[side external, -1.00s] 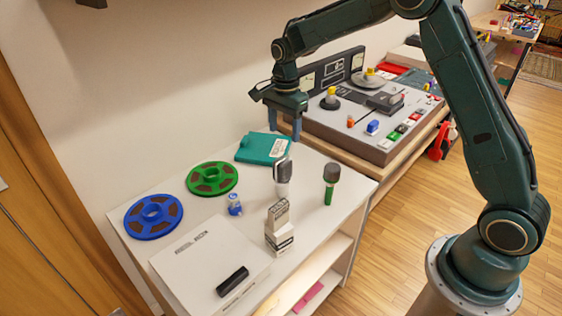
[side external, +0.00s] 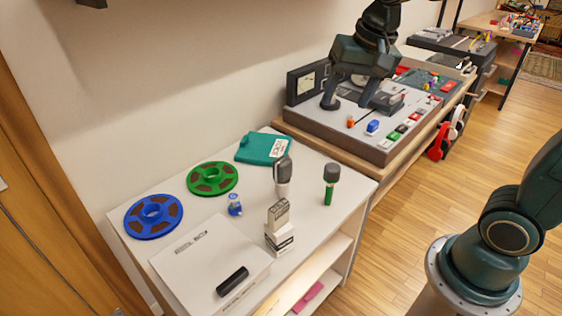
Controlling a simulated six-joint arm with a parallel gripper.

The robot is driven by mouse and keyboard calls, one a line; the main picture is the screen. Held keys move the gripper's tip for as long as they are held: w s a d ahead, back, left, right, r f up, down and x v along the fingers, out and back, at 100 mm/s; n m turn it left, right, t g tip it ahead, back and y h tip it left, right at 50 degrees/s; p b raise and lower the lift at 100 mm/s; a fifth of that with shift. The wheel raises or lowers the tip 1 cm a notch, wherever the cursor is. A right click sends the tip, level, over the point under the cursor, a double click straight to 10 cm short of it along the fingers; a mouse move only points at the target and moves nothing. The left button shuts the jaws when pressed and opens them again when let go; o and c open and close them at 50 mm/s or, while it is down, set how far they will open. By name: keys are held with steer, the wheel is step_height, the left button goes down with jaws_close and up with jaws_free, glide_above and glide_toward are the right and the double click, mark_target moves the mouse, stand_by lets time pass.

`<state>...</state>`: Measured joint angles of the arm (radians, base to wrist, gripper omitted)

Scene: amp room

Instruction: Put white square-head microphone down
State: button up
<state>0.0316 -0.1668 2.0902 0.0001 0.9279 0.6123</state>
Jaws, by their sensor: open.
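My gripper hides part of the machine's reel area.
A grey-headed white microphone (side external: 283,177) and a green-handled one (side external: 330,184) stand close by. The shelf also holds a teal box (side external: 263,148), green reel (side external: 212,178), blue reel (side external: 153,216), small blue-white item (side external: 235,204), white box (side external: 190,262) and black object (side external: 232,281).

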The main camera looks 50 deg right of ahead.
steer(key=s+a+f+n+t, duration=0.1)
steer(key=s+n, duration=0.6)
steer(key=s, duration=0.8)
steer(key=shift+t, duration=0.6)
